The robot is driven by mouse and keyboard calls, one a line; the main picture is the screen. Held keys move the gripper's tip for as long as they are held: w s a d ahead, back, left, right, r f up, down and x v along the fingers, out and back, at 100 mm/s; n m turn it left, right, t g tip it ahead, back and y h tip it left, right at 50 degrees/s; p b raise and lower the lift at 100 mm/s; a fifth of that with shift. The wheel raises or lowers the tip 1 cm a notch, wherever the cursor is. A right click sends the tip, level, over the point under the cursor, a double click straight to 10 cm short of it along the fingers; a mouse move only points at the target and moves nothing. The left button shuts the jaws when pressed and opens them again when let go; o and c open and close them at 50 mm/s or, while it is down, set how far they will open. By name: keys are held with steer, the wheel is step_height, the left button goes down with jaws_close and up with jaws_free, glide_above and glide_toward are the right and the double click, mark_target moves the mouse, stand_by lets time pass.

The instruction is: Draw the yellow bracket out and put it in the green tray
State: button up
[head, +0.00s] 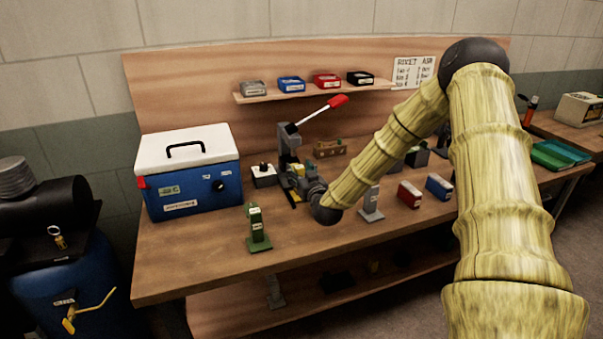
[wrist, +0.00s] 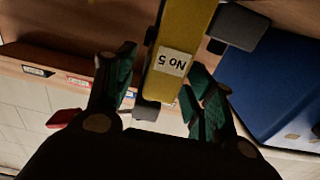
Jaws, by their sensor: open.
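The yellow bracket (wrist: 188,28) runs down the middle of the wrist view, with a white label that reads "NO 5" upside down. Dark grey blocks show beside it and at its lower end. My gripper (wrist: 162,76) is open, with one green-padded finger on each side of the bracket. The right finger looks very close to it; I cannot tell whether it touches. In the head view, my gripper (head: 303,182) is at the grey lever press (head: 286,142), and only small yellow patches (head: 297,169) show there. The green tray (head: 552,155) is on the bench at the far right.
A blue cooler with a white lid (head: 190,178) stands left of the press. A green stand (head: 257,230), a grey stand (head: 371,205), a red box (head: 409,194) and a blue box (head: 438,186) are on the workbench. The front middle of the bench is clear.

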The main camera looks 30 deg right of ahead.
steer(key=shift+c, duration=0.4)
jaws_close()
